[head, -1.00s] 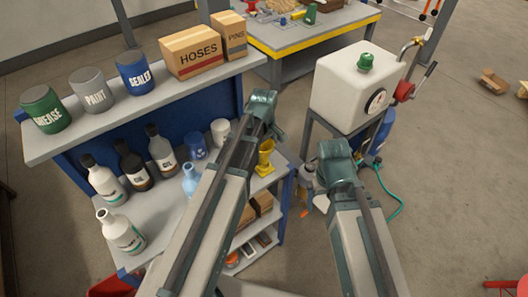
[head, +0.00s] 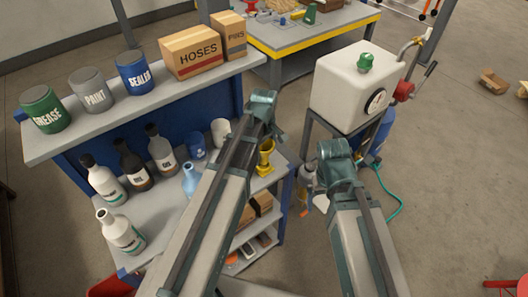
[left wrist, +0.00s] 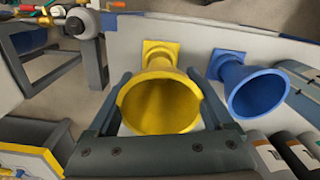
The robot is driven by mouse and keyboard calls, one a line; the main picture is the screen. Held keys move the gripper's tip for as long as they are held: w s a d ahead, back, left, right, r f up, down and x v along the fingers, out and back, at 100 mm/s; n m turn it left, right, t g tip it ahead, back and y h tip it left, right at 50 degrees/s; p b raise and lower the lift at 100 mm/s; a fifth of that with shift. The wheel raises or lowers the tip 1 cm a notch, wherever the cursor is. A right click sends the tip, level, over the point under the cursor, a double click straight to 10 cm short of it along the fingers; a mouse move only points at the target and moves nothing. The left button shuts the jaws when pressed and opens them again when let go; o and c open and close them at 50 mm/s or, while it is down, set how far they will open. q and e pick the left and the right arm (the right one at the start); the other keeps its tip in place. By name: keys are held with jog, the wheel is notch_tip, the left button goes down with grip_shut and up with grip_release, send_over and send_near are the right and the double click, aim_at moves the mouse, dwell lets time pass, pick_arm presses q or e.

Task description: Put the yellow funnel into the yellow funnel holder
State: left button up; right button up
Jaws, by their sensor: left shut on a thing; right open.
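The yellow funnel (left wrist: 160,103) is between the two fingers of my left gripper (left wrist: 162,92) in the left wrist view, wide mouth toward the camera. The gripper is shut on it. A square yellow piece (left wrist: 160,48), which looks like the yellow funnel holder, is at its narrow end; I cannot tell how deep the funnel sits in it. In the head view the yellow funnel (head: 265,148) shows at the right end of the shelf, beside my left gripper (head: 272,125), whose fingertips are mostly hidden. My right gripper (head: 337,160) is open and empty, away from the shelf.
A blue funnel (left wrist: 257,92) with a square blue base stands close beside the yellow one. Several bottles (head: 122,232) and a white mug (head: 221,131) share the shelf. An upper shelf (head: 150,105) carries cans and boxes. A white tank (head: 350,85) stands to the right.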

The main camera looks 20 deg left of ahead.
pick_arm(q)
jog(key=shift+f+b, duration=1.75)
jog(key=o, duration=1.3)
jog(key=shift+r, duration=0.1)
notch_tip(320, 180, up, 14)
jog(key=p, duration=1.4)
jog(key=shift+f, duration=0.35)
notch_tip(320, 180, down, 13)
jog(key=b, duration=1.3)
